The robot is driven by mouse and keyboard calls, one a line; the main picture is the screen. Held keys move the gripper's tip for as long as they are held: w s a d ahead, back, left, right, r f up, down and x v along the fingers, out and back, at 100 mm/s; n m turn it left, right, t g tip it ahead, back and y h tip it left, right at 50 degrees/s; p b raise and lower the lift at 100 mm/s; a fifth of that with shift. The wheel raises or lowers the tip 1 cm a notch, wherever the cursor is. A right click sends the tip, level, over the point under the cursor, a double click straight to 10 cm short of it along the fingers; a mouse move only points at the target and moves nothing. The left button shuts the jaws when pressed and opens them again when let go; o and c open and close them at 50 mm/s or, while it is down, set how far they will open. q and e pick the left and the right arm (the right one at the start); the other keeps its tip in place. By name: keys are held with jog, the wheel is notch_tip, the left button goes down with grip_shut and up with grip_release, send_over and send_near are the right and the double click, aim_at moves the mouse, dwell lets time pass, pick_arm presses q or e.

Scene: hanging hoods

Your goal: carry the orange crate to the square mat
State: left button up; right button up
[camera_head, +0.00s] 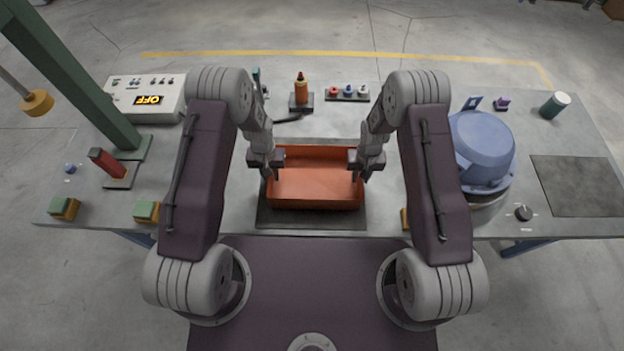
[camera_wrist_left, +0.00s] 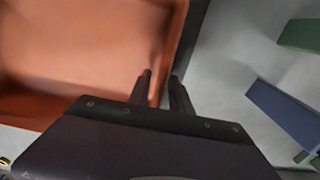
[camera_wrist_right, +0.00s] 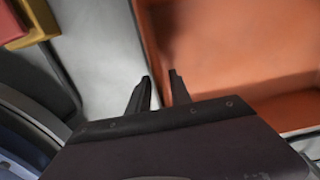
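The orange crate (camera_head: 315,193) is an open, empty box at the middle of the table. It is on or just above a dark mat (camera_head: 310,220); I cannot tell whether it touches. Another dark square mat (camera_head: 578,187) lies bare at the table's right end. My left gripper (camera_head: 268,172) is at the crate's left wall, and my right gripper (camera_head: 360,172) is at its right wall. In the left wrist view the fingers (camera_wrist_left: 162,78) straddle the wall closely, one inside and one outside. The right wrist view shows the same with the right fingers (camera_wrist_right: 160,78).
A blue domed pot (camera_head: 482,150) stands between my right arm and the bare mat. A control box reading OFF (camera_head: 145,98), a green post (camera_head: 75,80) and a red object (camera_head: 106,162) are at left. An orange bottle (camera_head: 301,92) and a button strip (camera_head: 347,92) stand behind the crate.

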pick_arm(q)
notch_tip(320, 180, up, 12)
jog(key=shift+f, duration=0.1)
pick_arm(e)
jog(key=shift+w, duration=0.1)
notch_tip(320, 180, up, 11)
jog(key=shift+r, duration=0.5)
pick_arm(q)
jog(key=shift+w, duration=0.1)
